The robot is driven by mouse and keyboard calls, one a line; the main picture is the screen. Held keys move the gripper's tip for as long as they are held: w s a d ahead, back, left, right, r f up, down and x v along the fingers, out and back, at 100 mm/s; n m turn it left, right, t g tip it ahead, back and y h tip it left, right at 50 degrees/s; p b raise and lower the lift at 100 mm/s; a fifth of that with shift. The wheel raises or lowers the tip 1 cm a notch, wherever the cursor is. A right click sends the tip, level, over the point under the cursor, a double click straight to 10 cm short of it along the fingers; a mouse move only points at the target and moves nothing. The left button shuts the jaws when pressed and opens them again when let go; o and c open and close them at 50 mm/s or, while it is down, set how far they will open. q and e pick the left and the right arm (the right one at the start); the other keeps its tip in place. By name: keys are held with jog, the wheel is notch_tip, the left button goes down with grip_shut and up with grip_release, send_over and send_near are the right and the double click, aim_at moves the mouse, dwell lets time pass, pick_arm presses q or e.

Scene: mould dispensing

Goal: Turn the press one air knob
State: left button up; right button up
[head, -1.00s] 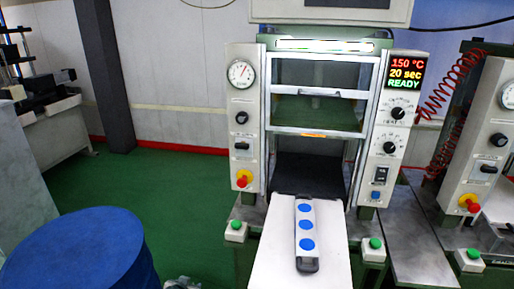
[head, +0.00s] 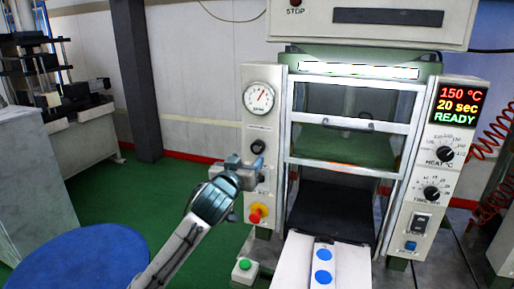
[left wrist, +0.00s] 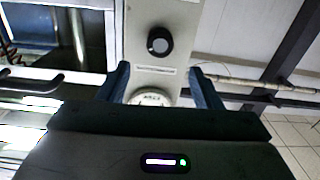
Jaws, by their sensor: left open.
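The press (head: 350,128) stands ahead, with a narrow control panel on its left side. A round black knob (head: 258,146) sits on that panel below the pressure gauge (head: 262,98); its label is too small to read. My left gripper (head: 245,172) is in front of the panel, just below and left of this knob in the head view, and partly hides a lower control. In the left wrist view the black knob (left wrist: 160,40) is beyond the open, empty fingers (left wrist: 158,70), apart from them. My right gripper is not in view.
A green button (head: 244,264) is lower. A blue drum (head: 70,262) stands at lower left. A white board (head: 350,268) with a blue-dotted strip (head: 322,265) extends from the press.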

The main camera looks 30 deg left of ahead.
aim_at(257, 148)
pick_arm(q)
jog(key=p+x, duration=0.2)
jog(key=x, duration=0.4)
jog(key=shift+w, duration=0.35)
jog(key=shift+w+a, duration=0.25)
jog(key=shift+w, duration=0.25)
jog(key=shift+w+f, duration=0.1)
jog(key=c, duration=1)
jog(key=shift+p, duration=0.3)
